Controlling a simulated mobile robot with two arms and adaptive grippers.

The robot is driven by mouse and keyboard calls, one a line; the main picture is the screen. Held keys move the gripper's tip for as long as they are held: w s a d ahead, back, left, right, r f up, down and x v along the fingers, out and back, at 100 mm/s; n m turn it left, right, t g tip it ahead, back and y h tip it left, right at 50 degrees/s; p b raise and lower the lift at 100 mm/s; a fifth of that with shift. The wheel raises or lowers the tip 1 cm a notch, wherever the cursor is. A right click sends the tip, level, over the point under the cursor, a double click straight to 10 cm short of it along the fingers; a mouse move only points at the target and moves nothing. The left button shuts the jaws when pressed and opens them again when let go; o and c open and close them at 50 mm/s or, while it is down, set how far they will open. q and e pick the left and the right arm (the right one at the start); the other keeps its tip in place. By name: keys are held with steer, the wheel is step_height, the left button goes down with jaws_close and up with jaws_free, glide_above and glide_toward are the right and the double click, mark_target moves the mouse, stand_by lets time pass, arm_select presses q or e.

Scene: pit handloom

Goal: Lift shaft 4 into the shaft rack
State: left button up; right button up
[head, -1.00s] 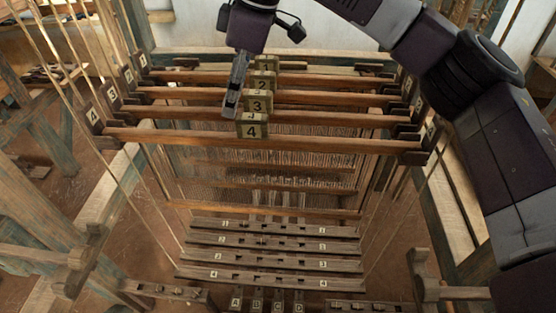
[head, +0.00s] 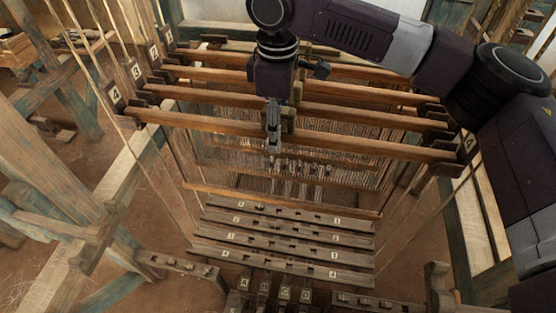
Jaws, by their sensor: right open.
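Shaft 4 (head: 370,147) is the nearest of several wooden bars running across the loom. Plates marked 4 stand near its left end (head: 115,96) and right end (head: 470,143). My right gripper (head: 272,147) points down at the middle of this bar, open, with its fingers overlapping the bar in the picture. The fingers and wrist hide most of the greenish blocks on the bars; part of one block (head: 288,120) shows beside them. I cannot tell whether the fingers touch shaft 4. No separate rack can be made out with certainty. My left gripper is out of view.
The other shaft bars, such as one marked 3 at its left plate (head: 136,70), lie close behind. Thin cords run down on both sides. Numbered slats (head: 285,240) lie below, with lettered pieces (head: 284,293) under them. Wooden frame posts (head: 50,170) stand left.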

steer(key=shift+w+d+f, duration=0.15)
steer(key=shift+d+f, duration=0.05)
steer(key=shift+f, duration=0.6)
steer(key=shift+a+r, duration=0.1)
steer(key=shift+a, duration=0.05)
steer(key=c, duration=0.4)
jaws_close()
